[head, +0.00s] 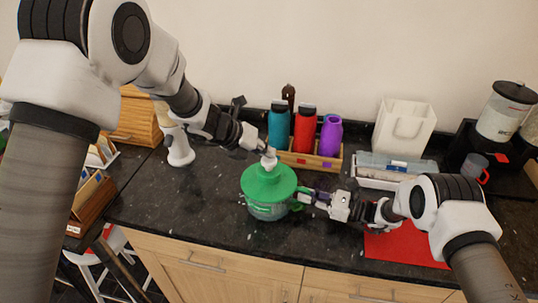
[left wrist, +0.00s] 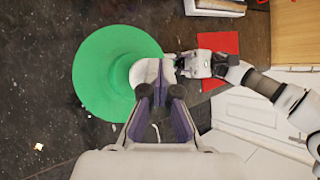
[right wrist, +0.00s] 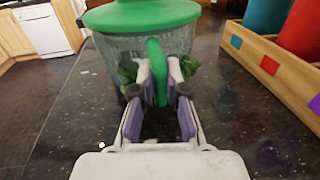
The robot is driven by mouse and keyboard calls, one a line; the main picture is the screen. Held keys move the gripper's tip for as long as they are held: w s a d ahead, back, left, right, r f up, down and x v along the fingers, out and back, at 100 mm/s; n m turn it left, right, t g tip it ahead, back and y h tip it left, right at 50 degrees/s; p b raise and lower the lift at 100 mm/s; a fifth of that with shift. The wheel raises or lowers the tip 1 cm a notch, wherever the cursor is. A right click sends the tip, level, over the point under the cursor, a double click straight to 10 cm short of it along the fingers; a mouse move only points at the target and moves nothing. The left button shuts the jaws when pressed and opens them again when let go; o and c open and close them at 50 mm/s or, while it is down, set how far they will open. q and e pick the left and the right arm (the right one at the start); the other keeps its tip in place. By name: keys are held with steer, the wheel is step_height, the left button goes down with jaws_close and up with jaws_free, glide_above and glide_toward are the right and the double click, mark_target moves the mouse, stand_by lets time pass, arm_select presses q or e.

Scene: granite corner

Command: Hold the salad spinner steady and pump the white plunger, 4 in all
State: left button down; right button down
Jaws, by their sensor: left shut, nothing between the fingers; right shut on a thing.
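The salad spinner has a green lid (head: 262,184) and a clear bowl (head: 267,210) with leafy green bits inside, upright on the dark counter. A white plunger (head: 269,158) stands up from the lid's middle. My left gripper (head: 262,150) is shut and empty, its tips at the top of the plunger. In the left wrist view the plunger's round white top (left wrist: 147,76) lies just beyond the fingertips; whether they touch is unclear. My right gripper (head: 305,196) is shut on the spinner's green handle (right wrist: 157,72) at the bowl's right side.
Behind the spinner, a wooden rack (head: 312,160) holds teal, red and purple bottles. A white bag-shaped holder (head: 403,127) and a tray (head: 382,182) stand to the right. A red mat (head: 405,246) lies under my right arm. Counter left of the spinner is clear.

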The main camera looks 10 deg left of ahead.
mark_target(267, 159)
arm_select(q)
steer(key=shift+f, duration=0.75)
stand_by(0.4)
steer(key=shift+r, duration=1.95)
steer(key=shift+r, duration=2.55)
step_height(267, 159, up, 4)
steer(key=shift+f, duration=0.15)
